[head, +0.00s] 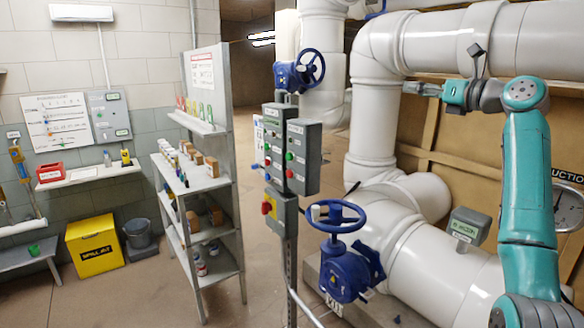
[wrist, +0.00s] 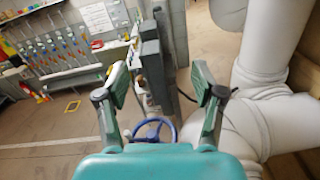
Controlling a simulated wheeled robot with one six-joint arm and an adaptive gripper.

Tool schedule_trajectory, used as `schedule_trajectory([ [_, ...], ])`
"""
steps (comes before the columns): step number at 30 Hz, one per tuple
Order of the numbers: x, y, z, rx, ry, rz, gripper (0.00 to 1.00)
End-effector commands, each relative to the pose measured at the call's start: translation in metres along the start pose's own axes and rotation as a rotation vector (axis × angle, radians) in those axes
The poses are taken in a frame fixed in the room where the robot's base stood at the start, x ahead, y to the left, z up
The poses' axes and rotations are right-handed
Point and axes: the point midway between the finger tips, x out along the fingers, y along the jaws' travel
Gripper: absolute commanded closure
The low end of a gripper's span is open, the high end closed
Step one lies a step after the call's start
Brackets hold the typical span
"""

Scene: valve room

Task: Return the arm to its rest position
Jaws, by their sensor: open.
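My gripper (head: 412,88) is at the upper right of the head view, raised in front of the large white pipes and pointing left. In the wrist view, my gripper (wrist: 162,82) has its two fingers spread wide apart, with nothing between them. My teal arm (head: 527,170) rises along the right side of the head view and bends at the top toward the gripper. The gripper touches nothing that I can see.
A blue handwheel valve (head: 345,270) sits on the white pipe (head: 430,255), below and left of the gripper. A post with control boxes (head: 302,157) stands mid-view. A shelf rack (head: 215,185) and yellow bin (head: 94,246) are farther left. Open floor lies between.

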Motion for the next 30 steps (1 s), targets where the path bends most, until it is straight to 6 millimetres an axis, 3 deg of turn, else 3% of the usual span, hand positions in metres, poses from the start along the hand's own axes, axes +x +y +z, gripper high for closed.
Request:
schedule_trajectory([
  [8, 0.01, -0.017, -0.062, -0.073, 0.003, -0.046, 0.32],
  [11, 0.014, -0.024, -0.094, -0.114, 0.007, -0.07, 0.32],
  [20, 0.017, -0.038, -0.238, -0.325, 0.048, -0.176, 0.32],
  [30, -0.008, -0.024, -0.4, -0.611, 0.147, -0.282, 0.32],
])
